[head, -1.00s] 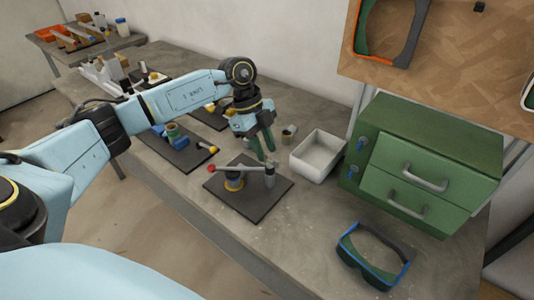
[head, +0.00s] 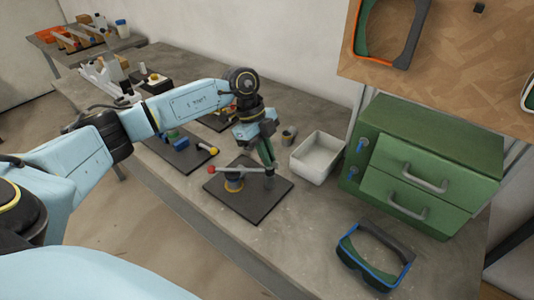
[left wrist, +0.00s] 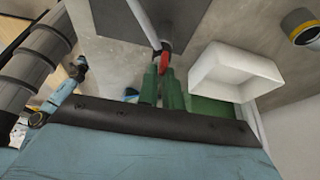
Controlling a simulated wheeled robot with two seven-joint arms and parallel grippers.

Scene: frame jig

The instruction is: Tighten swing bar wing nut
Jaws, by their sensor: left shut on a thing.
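The swing bar (head: 240,170) is a light grey bar with a red knob (head: 212,169) at its left end. It lies across the dark base plate (head: 248,208), over a yellow and blue round part (head: 233,184), to a grey post (head: 270,183). My left gripper (head: 270,164) is over the post, its green fingers pointing down and shut at the post's top. In the left wrist view its fingertips (left wrist: 165,68) close on a small red piece, the wing nut (left wrist: 165,57), at the bar's end. The fingers hide most of the nut. My right gripper is not in view.
A white open bin (head: 318,157) stands right of the plate, with a small grey cup (head: 289,136) beside it. A green drawer cabinet (head: 425,165) and blue-framed goggles (head: 375,258) are farther right. Other fixtures lie behind my left arm.

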